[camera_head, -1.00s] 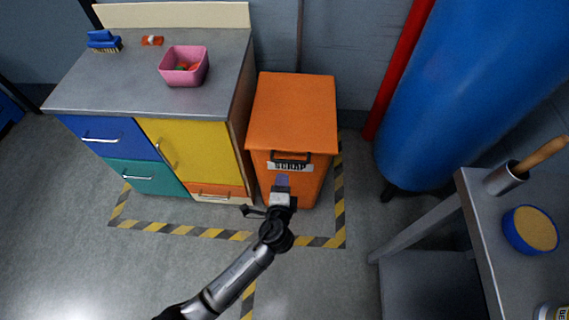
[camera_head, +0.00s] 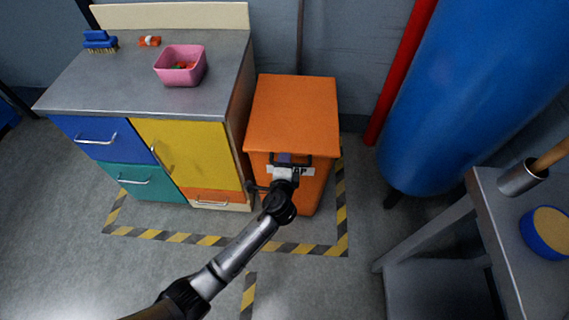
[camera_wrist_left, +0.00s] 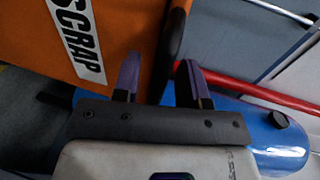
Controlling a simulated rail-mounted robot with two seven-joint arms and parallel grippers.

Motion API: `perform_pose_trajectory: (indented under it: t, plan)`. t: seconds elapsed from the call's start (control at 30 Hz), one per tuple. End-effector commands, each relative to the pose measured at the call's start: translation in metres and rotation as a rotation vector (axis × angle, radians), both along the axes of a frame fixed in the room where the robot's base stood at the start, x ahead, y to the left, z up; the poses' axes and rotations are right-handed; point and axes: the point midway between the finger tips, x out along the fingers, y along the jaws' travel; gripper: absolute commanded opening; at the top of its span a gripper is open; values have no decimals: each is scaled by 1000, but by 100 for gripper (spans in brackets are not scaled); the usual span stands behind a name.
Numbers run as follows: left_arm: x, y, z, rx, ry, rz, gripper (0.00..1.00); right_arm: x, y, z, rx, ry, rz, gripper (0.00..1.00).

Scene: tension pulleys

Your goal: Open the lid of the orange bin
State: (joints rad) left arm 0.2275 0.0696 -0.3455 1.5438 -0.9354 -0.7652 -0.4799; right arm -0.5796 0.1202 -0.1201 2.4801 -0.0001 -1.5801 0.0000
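The orange bin (camera_head: 318,192) stands on the floor with its flat orange lid (camera_head: 293,112) closed. A dark handle (camera_head: 304,160) sits at the lid's front edge, above the white SCRAP label. My left gripper (camera_head: 285,158) is at the front of the bin, by the handle, and hides part of the label. In the left wrist view, its two fingers (camera_wrist_left: 160,78) are apart, with a dark bar-like edge (camera_wrist_left: 172,45) just ahead between them. I cannot tell whether they touch it. The SCRAP label (camera_wrist_left: 77,38) shows at upper left there. My right gripper is not in view.
A cabinet with a grey top (camera_head: 125,95) stands close at the bin's left, with a pink container (camera_head: 180,75) on it. A blue tank (camera_head: 460,100) and red pipe (camera_head: 395,75) are at the right. A grey table (camera_head: 497,225) stands at lower right.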

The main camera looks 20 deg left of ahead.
Motion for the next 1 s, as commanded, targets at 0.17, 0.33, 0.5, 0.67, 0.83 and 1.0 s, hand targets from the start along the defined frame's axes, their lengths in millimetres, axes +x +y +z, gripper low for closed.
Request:
perform_pose_trajectory:
  t: [0.17,0.33,0.5,0.67,0.83,1.0]
  plan:
    - [0,0,0,0,0,0,29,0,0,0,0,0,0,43]
    - [0,0,0,0,0,0,13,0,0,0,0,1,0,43]
    - [0,0,0,0,0,0,0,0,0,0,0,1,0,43]
    - [0,0,0,0,0,0,0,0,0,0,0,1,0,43]
    - [0,0,1,0,0,0,0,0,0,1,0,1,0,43]
    - [-1,1,9,-4,9,2,0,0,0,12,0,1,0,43]
